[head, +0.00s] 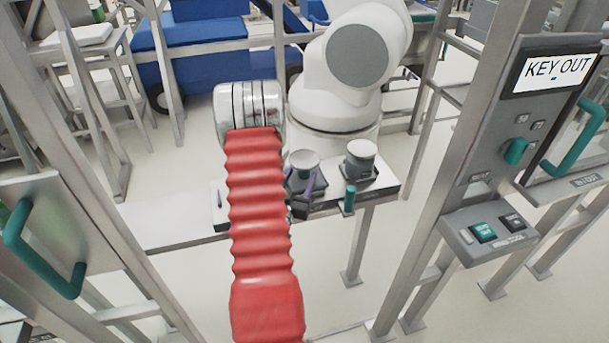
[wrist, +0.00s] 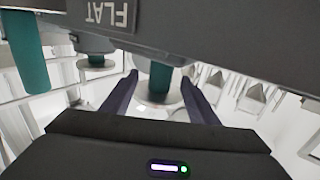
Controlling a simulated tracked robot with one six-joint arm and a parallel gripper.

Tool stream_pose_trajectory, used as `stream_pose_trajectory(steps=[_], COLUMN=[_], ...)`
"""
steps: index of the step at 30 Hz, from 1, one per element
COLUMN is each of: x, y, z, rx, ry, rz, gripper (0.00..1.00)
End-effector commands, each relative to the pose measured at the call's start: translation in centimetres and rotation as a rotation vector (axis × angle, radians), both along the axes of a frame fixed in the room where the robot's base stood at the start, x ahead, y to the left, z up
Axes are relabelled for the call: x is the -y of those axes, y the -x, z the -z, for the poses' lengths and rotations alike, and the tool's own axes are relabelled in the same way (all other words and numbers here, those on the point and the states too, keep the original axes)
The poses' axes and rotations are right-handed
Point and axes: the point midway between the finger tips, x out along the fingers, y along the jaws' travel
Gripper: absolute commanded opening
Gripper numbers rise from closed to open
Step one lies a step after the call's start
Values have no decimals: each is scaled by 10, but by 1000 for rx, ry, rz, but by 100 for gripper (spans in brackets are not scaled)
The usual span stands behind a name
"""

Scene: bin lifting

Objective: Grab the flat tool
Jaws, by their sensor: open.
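A dark block with the word FLAT (wrist: 108,14), upside down, fills the top of the wrist view. A teal cylindrical handle (wrist: 160,78) hangs below it, probably the flat tool's. My gripper (wrist: 160,76) is open, with its dark purple fingers on either side of this handle; I cannot tell whether they touch it. In the head view my gripper (head: 306,193) is partly hidden behind my red-sleeved arm, at the bench's front edge.
In the head view, the white bench (head: 387,186) carries a round grey-topped holder (head: 360,158). A KEY OUT panel (head: 545,75) stands right, a framed door with a teal handle (head: 40,262) left.

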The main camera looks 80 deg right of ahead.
Motion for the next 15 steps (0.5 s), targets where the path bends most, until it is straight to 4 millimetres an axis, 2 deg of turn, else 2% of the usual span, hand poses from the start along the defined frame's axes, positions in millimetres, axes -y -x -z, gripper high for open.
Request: stream_pose_trajectory(steps=[9, 15], x=[39, 49], y=[1, 2], z=[2, 2], rx=[1, 0], ry=[2, 0], rz=[2, 2], gripper=[54, 54])
